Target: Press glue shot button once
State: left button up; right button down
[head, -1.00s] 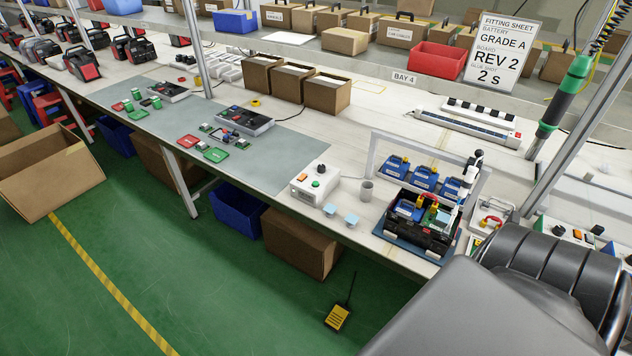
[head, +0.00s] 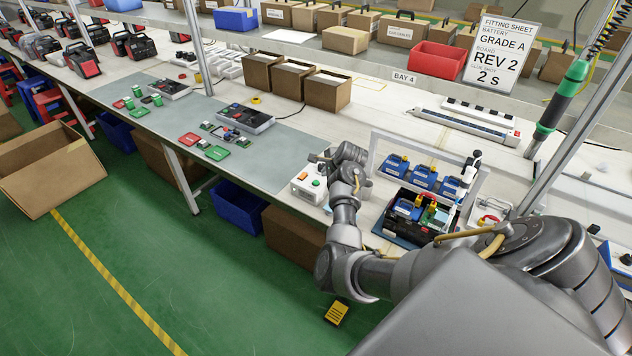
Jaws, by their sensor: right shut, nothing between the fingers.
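A small white control box (head: 300,191) stands on the bench near its front edge. It carries a green round button (head: 316,183) and an orange switch (head: 302,175); its labels are too small to read. My right gripper (head: 318,158) is at the box's back right, above or behind its top, with its fingers shut and empty. I cannot tell whether it touches the box. My right arm hides the box's right side. A fitting sheet (head: 502,53) reads grade A, rev 2 and glue shot 2 s. My left gripper is not in view.
A black open unit (head: 415,232) with blue and yellow parts stands right of my forearm, before blue blocks (head: 424,177) in a light frame. A grey mat (head: 275,150) with boards lies left of the box. Brown cartons (head: 327,92) stand behind. A green-and-black tool (head: 565,92) hangs at right.

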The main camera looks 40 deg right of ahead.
jog(key=w+r+m+t+y, duration=0.1)
jog(key=w+r+m, duration=0.3)
jog(key=shift+r, duration=0.4)
jog(key=shift+w+f, duration=0.1)
jog(key=shift+f, duration=0.05)
jog(key=b, duration=0.7)
send_over(318, 183)
notch_tip(318, 183, down, 6)
jog(key=shift+f, duration=0.2)
notch_tip(318, 183, down, 2)
jog(key=shift+b, duration=0.4)
jog(key=shift+f, duration=0.1)
dwell(0.8)
jog(key=shift+f, duration=0.4)
